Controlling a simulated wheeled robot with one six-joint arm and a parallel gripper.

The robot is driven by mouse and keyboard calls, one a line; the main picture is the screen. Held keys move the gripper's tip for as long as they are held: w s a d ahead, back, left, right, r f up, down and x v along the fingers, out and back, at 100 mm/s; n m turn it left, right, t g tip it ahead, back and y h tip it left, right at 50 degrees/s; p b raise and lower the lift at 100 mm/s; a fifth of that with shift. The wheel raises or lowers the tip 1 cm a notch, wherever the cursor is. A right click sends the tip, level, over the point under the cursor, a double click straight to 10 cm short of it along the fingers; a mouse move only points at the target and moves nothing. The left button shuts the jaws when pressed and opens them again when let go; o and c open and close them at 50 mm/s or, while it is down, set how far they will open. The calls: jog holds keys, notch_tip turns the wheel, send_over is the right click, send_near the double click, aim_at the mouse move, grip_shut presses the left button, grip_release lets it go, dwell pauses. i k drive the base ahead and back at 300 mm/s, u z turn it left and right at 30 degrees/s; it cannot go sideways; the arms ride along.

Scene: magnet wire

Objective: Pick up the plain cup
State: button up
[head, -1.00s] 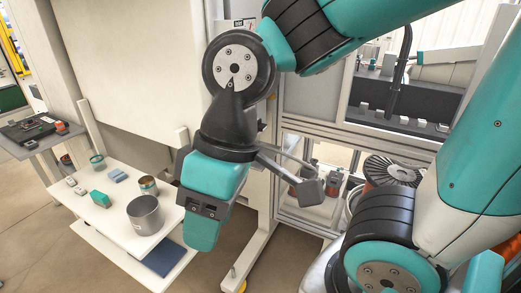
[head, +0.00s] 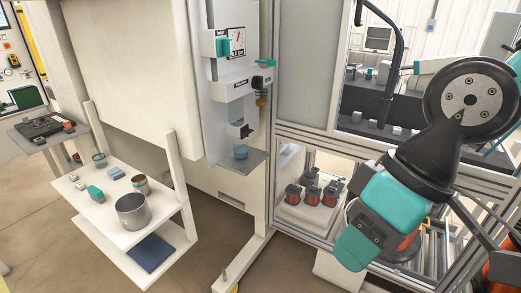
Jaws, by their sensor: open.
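On the white table (head: 92,227) at left stand three cup-like vessels, all upright. The largest is a bare grey metal one (head: 132,211) near the front right edge. A copper-brown one with a pale rim (head: 141,184) is just behind it. A small teal-banded one (head: 99,160) is at the back. I cannot tell for certain which is the plain cup; the grey one has no visible marking. My gripper (head: 368,228) is at the right, far from the table, open, with nothing seen in it. Its fingertips are hard to make out.
A teal block (head: 95,192), blue pads (head: 116,173) and small white pieces share the tabletop. A post rises at the table's right edge. A dial instrument (head: 237,42) stands above a small platform in the middle. Copper spools (head: 313,193) sit behind a frame. Floor is free before the table.

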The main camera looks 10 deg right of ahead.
aim_at(240, 147)
jog(key=z, duration=0.1)
jog(key=i, duration=0.95)
jog(key=u, duration=0.6)
